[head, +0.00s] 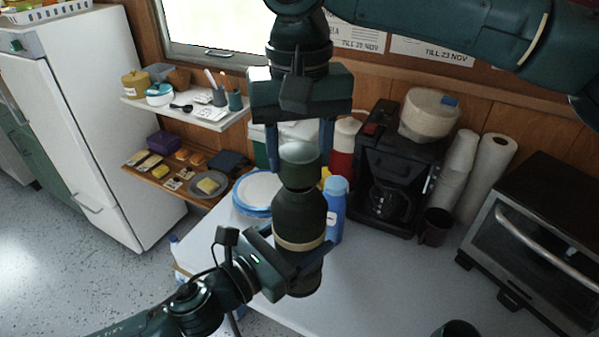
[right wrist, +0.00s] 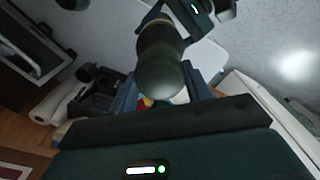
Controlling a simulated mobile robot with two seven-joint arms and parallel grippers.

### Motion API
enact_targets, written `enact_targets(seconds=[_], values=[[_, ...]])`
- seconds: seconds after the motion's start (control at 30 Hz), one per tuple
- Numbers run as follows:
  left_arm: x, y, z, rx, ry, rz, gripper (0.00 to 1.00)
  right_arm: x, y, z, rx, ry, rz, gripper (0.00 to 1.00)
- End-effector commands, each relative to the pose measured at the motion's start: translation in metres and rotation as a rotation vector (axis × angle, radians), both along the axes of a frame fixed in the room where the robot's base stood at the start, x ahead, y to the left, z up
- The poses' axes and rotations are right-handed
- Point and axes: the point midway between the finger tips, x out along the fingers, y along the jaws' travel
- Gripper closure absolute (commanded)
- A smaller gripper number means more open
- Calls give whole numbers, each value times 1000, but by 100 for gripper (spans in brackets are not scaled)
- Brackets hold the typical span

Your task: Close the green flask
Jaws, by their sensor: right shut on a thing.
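The green flask (head: 298,215) is dark green with a tan band and stands upright in the middle of the head view. My left gripper (head: 297,262) comes from the lower left and is shut around its lower body, above the white table (head: 385,275). My right gripper (head: 300,160) points down from above, its fingers on both sides of the grey-green lid (head: 300,153), shut on it. The lid is in line with the flask's neck; whether it is seated or just above, I cannot tell. In the right wrist view the lid (right wrist: 160,80) hides the neck.
A coffee machine (head: 378,150), a dark mug (head: 435,226) and a toaster oven (head: 540,240) are to the right. The table front at centre right is mostly clear.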

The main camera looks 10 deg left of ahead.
Motion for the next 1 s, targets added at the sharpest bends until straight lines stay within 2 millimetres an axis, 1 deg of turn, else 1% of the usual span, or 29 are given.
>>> enact_targets(seconds=[0.03,0.27,0.6,1.0], values=[[0,0,2,-2,-5,-1,70,0,0,0,0,0,0,74],[0,0,2,-2,-4,-1,70,0,0,-1,0,0,0,74],[0,0,2,-2,-5,-1,70,0,0,-17,2,0,-1,74],[0,0,2,-2,-5,-1,70,0,0,-18,1,-1,-1,74]])
